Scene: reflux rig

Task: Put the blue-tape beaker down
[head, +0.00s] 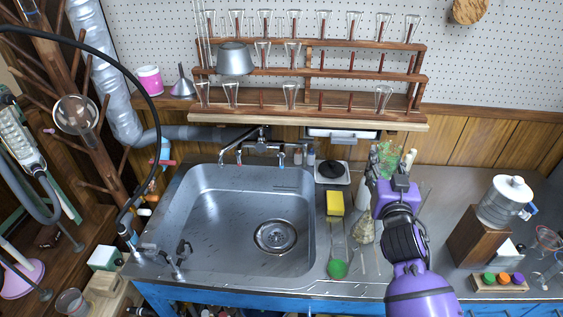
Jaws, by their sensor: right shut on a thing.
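My right gripper (380,178) is at the back of the counter, right of the sink, with its purple arm reaching in from the bottom right. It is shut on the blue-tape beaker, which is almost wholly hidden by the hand. I cannot make out its tape, nor whether its base touches the counter. The grey counter (448,195) runs along the right of the sink.
The steel sink (215,220) is empty. A yellow sponge (335,203), a green-bottomed flask (338,266) and other glassware crowd the strip beside it. A wooden block (474,238) bears a lidded jar (505,198). The counter between arm and block looks clear.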

